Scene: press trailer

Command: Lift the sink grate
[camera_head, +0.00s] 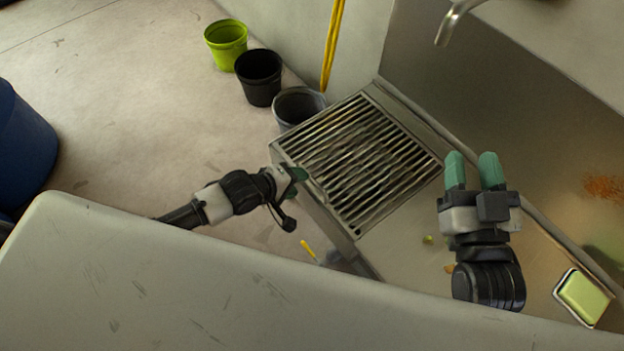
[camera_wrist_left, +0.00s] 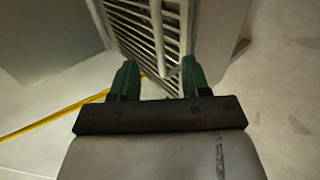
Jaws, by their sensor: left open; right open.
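The sink grate (camera_head: 357,155) is a metal frame with many parallel slats, lying flat in the middle of the head view. My left gripper (camera_head: 300,174) is at its left edge, with a green fingertip close to the rim. In the left wrist view the grate (camera_wrist_left: 150,30) stands beyond my open left gripper (camera_wrist_left: 158,80), its corner between the two green fingers. I cannot tell whether they touch it. My right gripper (camera_head: 472,170) is open and empty, over the sink surface just right of the grate's right corner.
A grey bucket (camera_head: 298,105), a black bucket (camera_head: 259,77) and a lime bucket (camera_head: 226,44) stand behind the grate. A faucet (camera_head: 452,22) hangs above at the back. A sponge in a dish (camera_head: 584,297) lies at right. Open floor (camera_head: 120,100) is at left.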

